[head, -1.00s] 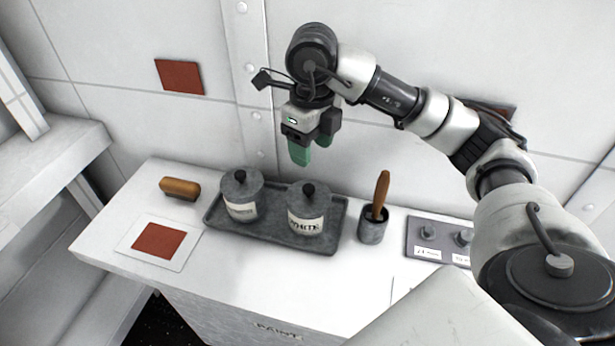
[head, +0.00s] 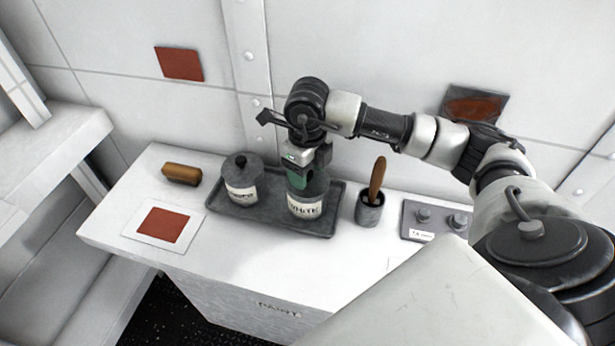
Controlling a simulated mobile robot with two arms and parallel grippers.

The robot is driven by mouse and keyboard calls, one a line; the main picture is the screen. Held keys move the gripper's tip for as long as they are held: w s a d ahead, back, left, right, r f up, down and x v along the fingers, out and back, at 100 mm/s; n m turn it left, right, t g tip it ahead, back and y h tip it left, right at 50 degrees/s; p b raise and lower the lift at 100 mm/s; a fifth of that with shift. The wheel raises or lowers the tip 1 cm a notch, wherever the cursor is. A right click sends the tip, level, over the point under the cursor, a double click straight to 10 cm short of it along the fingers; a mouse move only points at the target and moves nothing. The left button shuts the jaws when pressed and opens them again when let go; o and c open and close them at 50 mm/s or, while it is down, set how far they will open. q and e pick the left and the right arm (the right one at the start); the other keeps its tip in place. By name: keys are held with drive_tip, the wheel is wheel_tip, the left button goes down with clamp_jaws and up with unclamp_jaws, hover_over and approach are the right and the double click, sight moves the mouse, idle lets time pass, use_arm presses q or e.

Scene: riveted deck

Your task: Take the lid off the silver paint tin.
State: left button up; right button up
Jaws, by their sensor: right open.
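Two grey lidded tins stand side by side on a dark tray (head: 268,223). The left tin (head: 241,184) has a dark round knob on its lid, and its label is too small to read surely. The right tin (head: 306,204) has a label reading WHITE. My right gripper (head: 303,181) is open, pointing down, with its green fingers at the lid of the WHITE tin. The fingers hide that lid's knob, and I cannot tell if they touch it. My left gripper is not in view.
A wooden-handled brush stands in a grey cup (head: 369,212) right of the tray. A brown block-shaped brush (head: 181,174) and a card with a red swatch (head: 163,225) lie to the left. A panel with knobs (head: 434,222) is at right. The counter front is clear.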

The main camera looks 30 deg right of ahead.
drive_tip(key=shift+c, duration=0.5)
drive_tip(key=c, duration=0.9)
drive_tip(key=shift+r, duration=0.1)
